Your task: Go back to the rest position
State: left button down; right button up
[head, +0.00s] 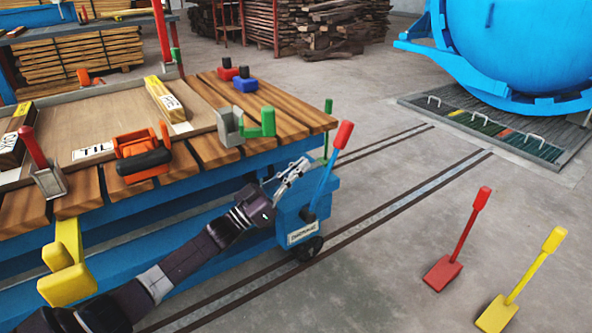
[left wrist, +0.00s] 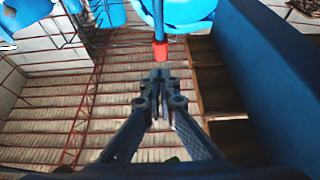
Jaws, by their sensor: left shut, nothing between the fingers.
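My left gripper (head: 292,178) is shut and empty. In the head view it is beside the front corner of the blue trolley, close to the blue lever (head: 323,180) with the red grip (head: 344,134) on the blue box. I cannot tell whether it touches the lever. In the left wrist view my closed fingers (left wrist: 158,82) point up toward a red grip (left wrist: 160,52) on a blue lever, with a visible gap. My right gripper is in neither view.
The slatted trolley top (head: 205,150) holds an orange clamp (head: 142,155), a green-handled piece (head: 262,124) and several small items. A red lever (head: 458,240) and a yellow lever (head: 522,280) stand on the floor at right. Rails (head: 400,205) run toward the blue autoclave (head: 520,45).

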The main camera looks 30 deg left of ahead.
pick_arm(q)
jog(key=shift+s+a+f, duration=0.15)
jog(key=shift+s+a, duration=0.05)
jog(key=shift+s, duration=0.35)
